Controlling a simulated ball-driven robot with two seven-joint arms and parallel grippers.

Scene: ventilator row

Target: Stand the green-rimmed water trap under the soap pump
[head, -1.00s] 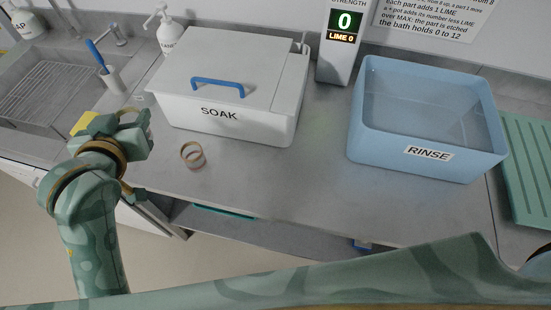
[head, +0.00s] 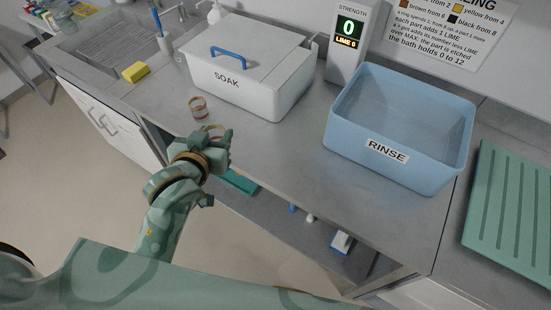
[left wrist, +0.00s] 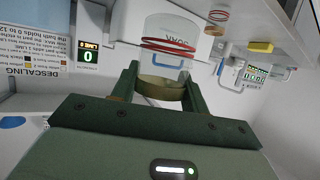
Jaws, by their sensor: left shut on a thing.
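My left gripper (head: 215,141) is shut on a small clear cup-like trap (head: 214,130), held near the counter's front edge. In the left wrist view the left gripper (left wrist: 160,88) has its fingers on either side of the trap's olive-tan band (left wrist: 160,88); red rings (left wrist: 168,46) show beyond it. Whether this is the green-rimmed trap I cannot tell. A similar small cup (head: 198,107) with a tan top and red lower ring stands on the counter before the SOAK box. A white pump bottle (head: 214,13) is partly cut off behind that box; its label is unreadable. My right gripper is not in view.
The white SOAK box (head: 246,83) with a blue handle and the blue RINSE tub (head: 399,150) stand on the grey counter. A meter (head: 347,45) reads 0. A yellow sponge (head: 135,72) lies by the sink (head: 105,45). A green ribbed mat (head: 515,210) is at right.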

